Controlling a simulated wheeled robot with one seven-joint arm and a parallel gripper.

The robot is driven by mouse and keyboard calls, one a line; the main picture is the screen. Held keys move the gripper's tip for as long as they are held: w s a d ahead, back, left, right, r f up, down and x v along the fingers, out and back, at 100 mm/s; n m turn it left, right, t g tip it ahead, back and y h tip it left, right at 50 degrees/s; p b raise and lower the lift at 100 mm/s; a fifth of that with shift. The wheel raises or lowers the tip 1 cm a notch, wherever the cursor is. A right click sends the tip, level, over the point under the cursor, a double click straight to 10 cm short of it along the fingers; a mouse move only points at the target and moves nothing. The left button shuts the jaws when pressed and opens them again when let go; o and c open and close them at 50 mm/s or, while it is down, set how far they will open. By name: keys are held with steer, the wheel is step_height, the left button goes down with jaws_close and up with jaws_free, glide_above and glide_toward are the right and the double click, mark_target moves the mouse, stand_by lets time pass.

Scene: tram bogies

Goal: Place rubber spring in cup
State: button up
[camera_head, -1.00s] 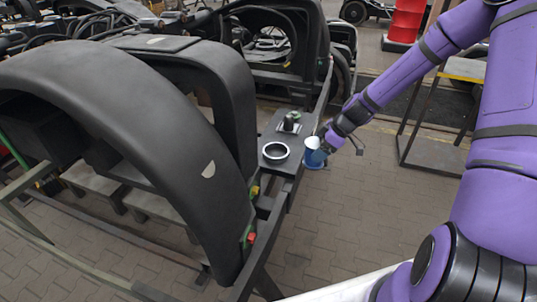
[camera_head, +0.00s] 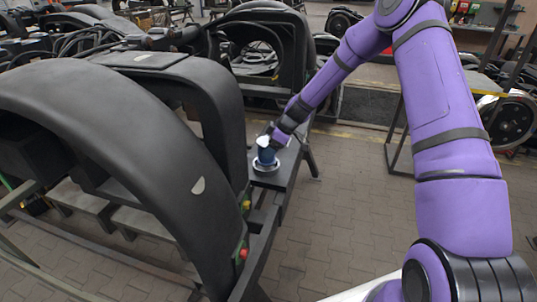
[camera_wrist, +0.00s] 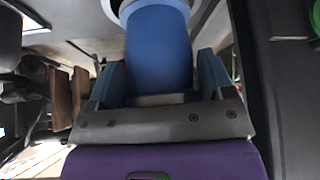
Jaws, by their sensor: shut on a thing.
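The rubber spring, a blue cylinder with a whitish top (camera_head: 266,154), is upright in the head view, held over the cup. The cup (camera_head: 265,168) is a dark round holder with a pale rim on a narrow black ledge; its near rim shows just below the spring. My gripper (camera_head: 272,137) is shut on the spring. In the wrist view the blue spring (camera_wrist: 158,48) stands between my two fingers (camera_wrist: 160,82), and a pale rim (camera_wrist: 188,8) surrounds its far end. I cannot tell whether its lower end is inside the cup or just above it.
The black ledge (camera_head: 283,167) runs along a bogie frame. A large curved black fender (camera_head: 120,130) stands close at its left, and a tall black arch (camera_head: 262,50) rises behind. Paved floor (camera_head: 345,200) lies open to the right.

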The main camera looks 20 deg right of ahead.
steer(key=shift+w+a, duration=0.15)
steer(key=shift+f, duration=1.75)
steer(key=o, duration=1.3)
steer(key=v, duration=1.2)
steer(key=shift+r, duration=0.1)
